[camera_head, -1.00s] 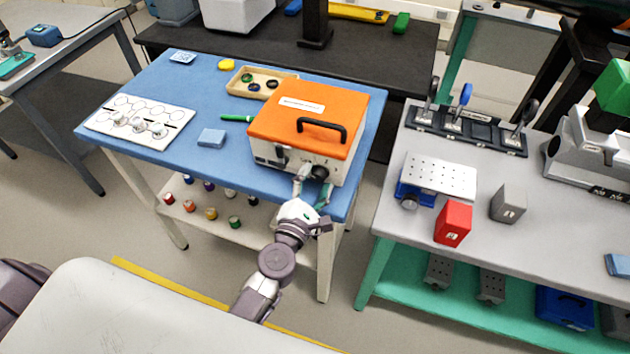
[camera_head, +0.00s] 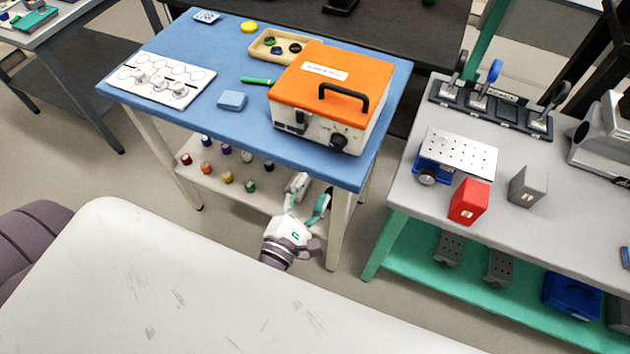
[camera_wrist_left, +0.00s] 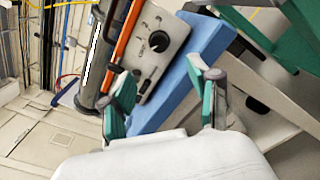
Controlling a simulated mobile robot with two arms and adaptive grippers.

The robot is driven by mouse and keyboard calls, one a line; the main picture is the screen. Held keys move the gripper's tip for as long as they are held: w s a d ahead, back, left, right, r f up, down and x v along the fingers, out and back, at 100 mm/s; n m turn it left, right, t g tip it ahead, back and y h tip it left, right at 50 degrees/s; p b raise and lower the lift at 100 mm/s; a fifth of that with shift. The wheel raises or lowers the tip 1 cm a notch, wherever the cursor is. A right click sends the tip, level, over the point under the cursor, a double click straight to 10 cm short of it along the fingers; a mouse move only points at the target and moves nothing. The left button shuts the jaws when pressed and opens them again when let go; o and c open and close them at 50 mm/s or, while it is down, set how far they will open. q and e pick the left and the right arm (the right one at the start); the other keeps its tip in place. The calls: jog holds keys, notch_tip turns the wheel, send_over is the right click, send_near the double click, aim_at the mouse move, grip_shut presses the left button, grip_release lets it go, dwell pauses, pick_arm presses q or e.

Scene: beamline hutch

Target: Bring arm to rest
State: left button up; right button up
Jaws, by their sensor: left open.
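My left gripper (camera_head: 308,195) is open and empty, in front of the blue table's front edge and below its top. In the left wrist view its two green-padded fingers (camera_wrist_left: 165,100) stand wide apart with nothing between them. Beyond them are the blue table edge and the orange-lidded box (camera_wrist_left: 152,55) with its black knob. In the head view the orange-lidded box (camera_head: 315,85) sits shut on the blue table (camera_head: 225,60), apart from the gripper. Most of my left arm is hidden below the pale body part in front. My right gripper is not in view.
A white card with circles (camera_head: 160,78), a blue block (camera_head: 232,100), a green pen (camera_head: 257,81) and a beige tray (camera_head: 262,45) are on the blue table. Several small bottles stand on its lower shelf (camera_head: 215,185). A grey bench (camera_head: 410,190) stands to the right.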

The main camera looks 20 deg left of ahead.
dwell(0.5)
pick_arm(q)
jog(key=s+f+m+g+h, duration=0.1)
jog(key=s+f+m+g, duration=0.2)
jog(key=f+m, duration=0.55)
jog(key=s+a+f+m+g, duration=0.1)
jog(key=s+f+m+g, duration=0.25)
jog(key=f, duration=0.95)
jog(key=s+f+m+g+h, duration=0.1)
jog(key=s+f+m+g, duration=0.15)
jog(key=f+m, duration=0.6)
jog(key=s+a+f+m+g+y, duration=0.1)
jog(key=s+a+f+m+g, duration=0.2)
jog(key=s+f, duration=0.6)
jog(key=s+a+f+m+g+y, duration=0.1)
jog(key=s+a+f+m+g, duration=0.3)
jog(key=s+f, duration=0.4)
jog(key=s+m+g, duration=0.1)
jog(key=s, duration=0.3)
jog(key=shift+s+f+m+y, duration=0.3)
jog(key=shift+s+f+m, duration=0.05)
jog(key=shift+s+f, duration=0.05)
